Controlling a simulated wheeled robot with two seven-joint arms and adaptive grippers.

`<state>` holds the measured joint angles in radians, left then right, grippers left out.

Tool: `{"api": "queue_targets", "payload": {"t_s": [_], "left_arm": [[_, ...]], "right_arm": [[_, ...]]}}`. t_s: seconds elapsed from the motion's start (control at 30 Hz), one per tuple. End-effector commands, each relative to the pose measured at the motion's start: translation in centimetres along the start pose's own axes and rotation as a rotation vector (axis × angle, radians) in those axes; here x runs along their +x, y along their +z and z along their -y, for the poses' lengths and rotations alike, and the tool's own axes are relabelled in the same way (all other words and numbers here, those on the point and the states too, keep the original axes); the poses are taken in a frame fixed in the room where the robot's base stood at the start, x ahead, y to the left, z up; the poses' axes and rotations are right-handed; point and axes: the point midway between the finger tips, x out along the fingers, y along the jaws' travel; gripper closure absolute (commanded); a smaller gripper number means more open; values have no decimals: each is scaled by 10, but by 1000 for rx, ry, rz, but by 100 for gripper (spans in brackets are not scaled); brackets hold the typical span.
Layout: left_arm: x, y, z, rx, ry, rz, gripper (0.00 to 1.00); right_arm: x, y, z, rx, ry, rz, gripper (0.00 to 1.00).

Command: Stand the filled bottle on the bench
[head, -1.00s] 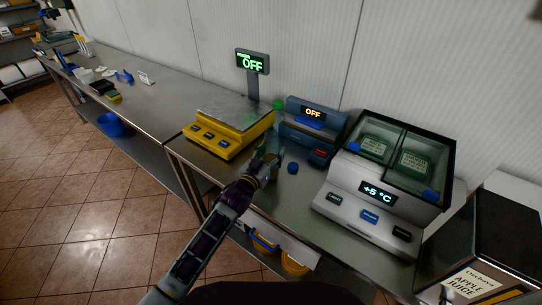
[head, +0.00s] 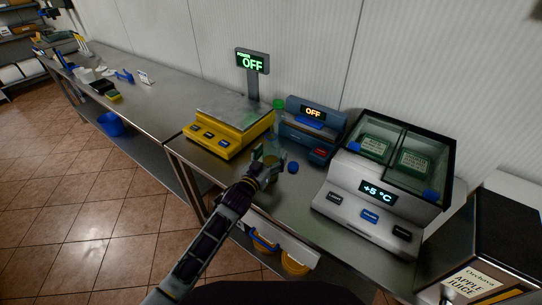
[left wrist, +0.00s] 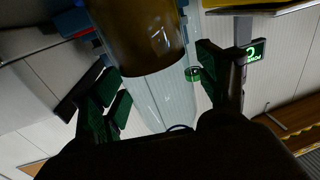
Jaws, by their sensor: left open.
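The bottle shows large in the left wrist view as a clear body (left wrist: 165,98) with brown liquid (left wrist: 150,38) in it. In the head view it is small and largely hidden by my left gripper, so I cannot clearly make out its base. My left gripper (head: 268,160) is over the steel bench (head: 285,198), in front of the yellow scale. In the left wrist view its dark green fingers (left wrist: 165,90) are apart, one on each side of the bottle. My right gripper is not in view.
The yellow scale (head: 220,140) stands behind left of my gripper. A blue-grey device reading OFF (head: 309,114) is behind right, with a green round item (head: 279,104) beside it. A blue cap (head: 293,168) lies close by.

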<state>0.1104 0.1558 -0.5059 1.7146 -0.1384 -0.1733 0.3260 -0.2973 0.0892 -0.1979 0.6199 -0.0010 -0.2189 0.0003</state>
Motion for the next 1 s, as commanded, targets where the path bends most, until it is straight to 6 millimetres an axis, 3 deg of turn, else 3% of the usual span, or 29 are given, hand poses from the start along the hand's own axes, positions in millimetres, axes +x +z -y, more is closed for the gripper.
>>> {"api": "queue_targets", "payload": {"t_s": [0.37,1.0], "left_arm": [[-6,-2,0,0,0,1,25],[-64,-2,0,1,-1,1,25]], "right_arm": [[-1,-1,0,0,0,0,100],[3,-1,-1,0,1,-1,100]]}}
